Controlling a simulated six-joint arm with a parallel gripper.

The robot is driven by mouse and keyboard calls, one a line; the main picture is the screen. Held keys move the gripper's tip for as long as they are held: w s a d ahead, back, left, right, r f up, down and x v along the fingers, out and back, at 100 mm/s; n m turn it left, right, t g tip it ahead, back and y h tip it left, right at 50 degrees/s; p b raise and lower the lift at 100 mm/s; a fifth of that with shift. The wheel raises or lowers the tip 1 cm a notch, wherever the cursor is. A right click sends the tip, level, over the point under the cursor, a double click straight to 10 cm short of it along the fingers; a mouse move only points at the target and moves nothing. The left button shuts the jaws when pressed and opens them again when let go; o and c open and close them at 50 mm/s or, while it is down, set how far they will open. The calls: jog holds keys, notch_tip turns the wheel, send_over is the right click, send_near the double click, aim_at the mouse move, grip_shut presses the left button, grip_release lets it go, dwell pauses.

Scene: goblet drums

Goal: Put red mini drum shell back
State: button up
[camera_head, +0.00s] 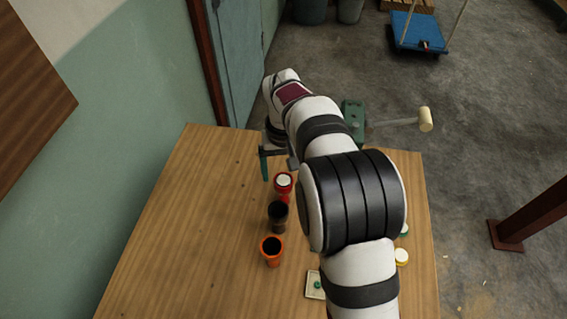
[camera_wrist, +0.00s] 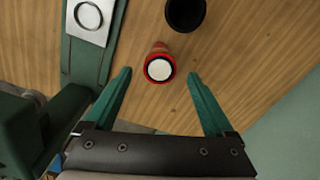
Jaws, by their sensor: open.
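The red mini drum shell (camera_head: 283,190) stands upright on the wooden table, with a white round top inside its red rim. It also shows in the wrist view (camera_wrist: 160,51), with its white face toward the camera, between and slightly beyond the fingertips. My gripper (camera_wrist: 159,76) is open, one green finger to each side of the red shell, with visible gaps and no contact. In the head view one green finger (camera_head: 264,165) shows just behind and left of the red shell. The rest of the gripper is mostly hidden by my arm.
A dark drum (camera_head: 278,218) and an orange drum (camera_head: 271,256) stand in line in front of the red one. A pale square plate (camera_head: 311,292) lies nearer. The table's left side is clear.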

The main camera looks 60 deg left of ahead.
notch_tip(320, 180, up, 4)
jog(key=shift+f, duration=0.2)
jog(key=w+d+r+m, duration=0.3)
jog(key=w+d+r, duration=0.1)
jog(key=d, duration=0.6)
jog(key=w+d+r+m, duration=0.3)
jog(key=d+r+m, duration=0.1)
jog(key=d, duration=0.5)
jog(key=s+d+r+m+y, duration=0.1)
jog(key=s+d+m, duration=0.25)
jog(key=d, duration=0.55)
jog(key=s+d+r+m, duration=0.1)
jog(key=s+d+m, duration=0.25)
jog(key=d, duration=0.55)
jog(key=s+d+f+m, duration=0.3)
jog(key=s+d+m, duration=0.1)
jog(key=s, duration=0.4)
jog(key=shift+d+f+y, duration=0.15)
jog(key=shift+d+y, duration=0.2)
jog(key=shift+y, duration=0.05)
